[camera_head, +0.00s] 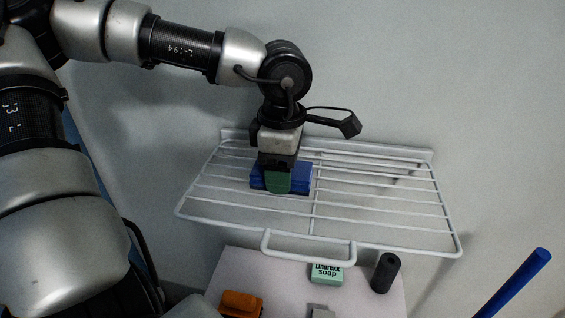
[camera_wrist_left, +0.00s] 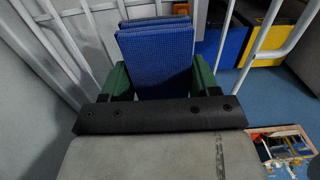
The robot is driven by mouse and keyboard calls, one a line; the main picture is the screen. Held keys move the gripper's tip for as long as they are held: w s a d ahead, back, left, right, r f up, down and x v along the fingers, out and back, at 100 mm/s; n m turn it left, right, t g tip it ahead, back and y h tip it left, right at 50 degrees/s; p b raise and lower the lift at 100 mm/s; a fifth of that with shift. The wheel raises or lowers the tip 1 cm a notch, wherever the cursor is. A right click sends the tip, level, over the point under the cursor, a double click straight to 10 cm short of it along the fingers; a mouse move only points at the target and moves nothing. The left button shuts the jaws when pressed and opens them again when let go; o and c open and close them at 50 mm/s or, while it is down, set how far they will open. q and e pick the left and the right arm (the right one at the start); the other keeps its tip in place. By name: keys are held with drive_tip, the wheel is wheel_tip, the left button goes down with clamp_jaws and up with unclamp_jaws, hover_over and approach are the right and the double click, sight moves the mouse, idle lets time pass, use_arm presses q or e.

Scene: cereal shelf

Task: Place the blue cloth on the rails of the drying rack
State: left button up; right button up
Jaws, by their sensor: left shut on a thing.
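The blue cloth (camera_head: 300,176) is a folded, flat bundle at the left half of the drying rack (camera_head: 385,228), at the level of its rails. My left gripper (camera_head: 277,184) reaches down from above and is shut on the cloth. The left wrist view shows the cloth (camera_wrist_left: 155,58) between the two green fingers, with white rails (camera_wrist_left: 72,45) close beside it. I cannot tell whether the cloth rests on the rails or hangs just above them. The gripper hides part of the cloth. My right gripper is not in view.
Below the rack a pale table (camera_head: 228,268) holds an orange item (camera_head: 241,304), a green soap box (camera_head: 326,273) and a black cylinder (camera_head: 385,273). A blue pole (camera_head: 515,284) stands at the lower right. The right half of the rack is clear.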

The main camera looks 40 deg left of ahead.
use_arm(q)
drive_tip(key=o, duration=0.5)
drive_tip(key=shift+d+f, duration=0.1)
drive_tip(key=shift+f, duration=0.05)
drive_tip(key=o, duration=0.5)
wheel_tip(320, 180, up, 12)
drive_tip(key=shift+r+b, duration=0.2)
drive_tip(key=shift+b, duration=0.45)
